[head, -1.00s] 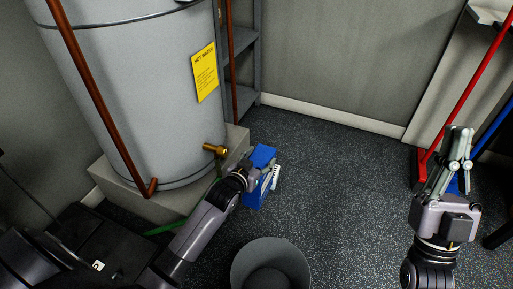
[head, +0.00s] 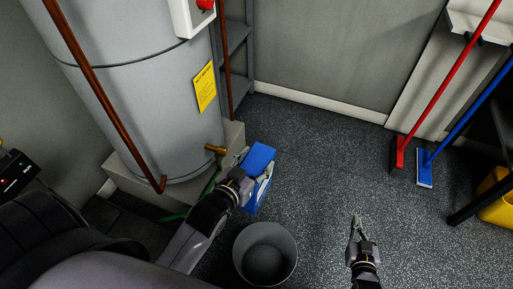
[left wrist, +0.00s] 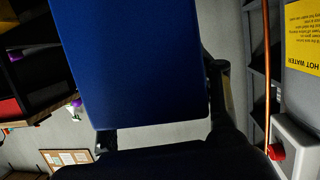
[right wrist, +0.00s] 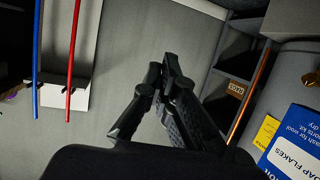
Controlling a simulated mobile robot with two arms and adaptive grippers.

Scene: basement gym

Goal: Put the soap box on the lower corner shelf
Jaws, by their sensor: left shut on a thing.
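The soap box (head: 259,160) is a blue box held upright just above or at the floor, right of the water heater; I cannot tell if it touches the floor. My left gripper (head: 256,183) is shut on it. Its blue face (left wrist: 140,65) fills much of the left wrist view, and its "SOAP FLAKES" label (right wrist: 296,150) shows in the right wrist view. The grey corner shelf (head: 236,38) stands behind the heater, partly hidden by it and a copper pipe; it also shows in the right wrist view (right wrist: 240,65). My right gripper (head: 357,226) is empty, its fingertips together.
The water heater (head: 150,100) on its plinth (head: 120,172) stands left of the box. A grey bucket (head: 265,229) stands on the floor in front. A red broom (head: 400,150), a blue broom (head: 425,170) and a yellow bucket (head: 496,200) are at right. The middle floor is clear.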

